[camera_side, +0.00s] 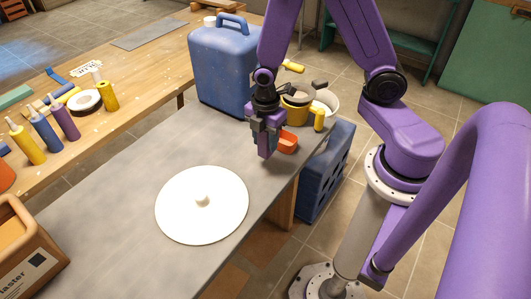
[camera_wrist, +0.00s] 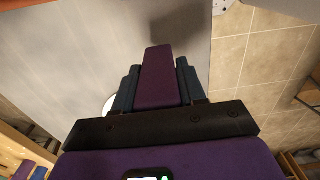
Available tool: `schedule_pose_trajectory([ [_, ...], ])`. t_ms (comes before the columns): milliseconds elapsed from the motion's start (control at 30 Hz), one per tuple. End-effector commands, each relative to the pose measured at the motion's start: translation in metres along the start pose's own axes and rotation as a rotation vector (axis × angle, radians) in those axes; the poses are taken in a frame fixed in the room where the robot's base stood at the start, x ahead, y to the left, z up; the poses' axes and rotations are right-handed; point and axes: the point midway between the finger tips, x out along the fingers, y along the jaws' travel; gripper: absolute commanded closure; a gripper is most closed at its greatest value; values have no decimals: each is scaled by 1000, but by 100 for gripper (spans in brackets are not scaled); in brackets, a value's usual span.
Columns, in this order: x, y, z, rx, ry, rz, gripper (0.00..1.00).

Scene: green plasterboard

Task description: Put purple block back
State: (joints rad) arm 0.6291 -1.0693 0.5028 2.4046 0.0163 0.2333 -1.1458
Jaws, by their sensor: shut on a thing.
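My gripper (camera_side: 266,143) is shut on the purple block (camera_wrist: 158,80), which shows between the two dark fingers in the wrist view. In the side view the block is mostly covered by the fingers, and my gripper is over the far right part of the grey table (camera_side: 130,190), close to its right edge. In the wrist view the block points ahead from the gripper, with a dark shadow on the table beyond it. I cannot tell how high the block is above the table.
An orange-red item (camera_side: 287,142) is just right of my gripper. A white disc with a knob (camera_side: 203,220) lies nearer the camera. A brown box (camera_side: 25,255) is at the lower left. The table between is clear.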

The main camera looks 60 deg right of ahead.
Motion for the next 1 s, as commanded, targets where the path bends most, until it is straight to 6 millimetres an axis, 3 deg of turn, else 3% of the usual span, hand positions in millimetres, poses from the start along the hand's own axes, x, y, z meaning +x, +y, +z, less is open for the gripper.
schedule_pose_trajectory([
  [533,42,0,0,0,-1,-1,90],
  [1000,48,0,0,-1,0,0,90],
])
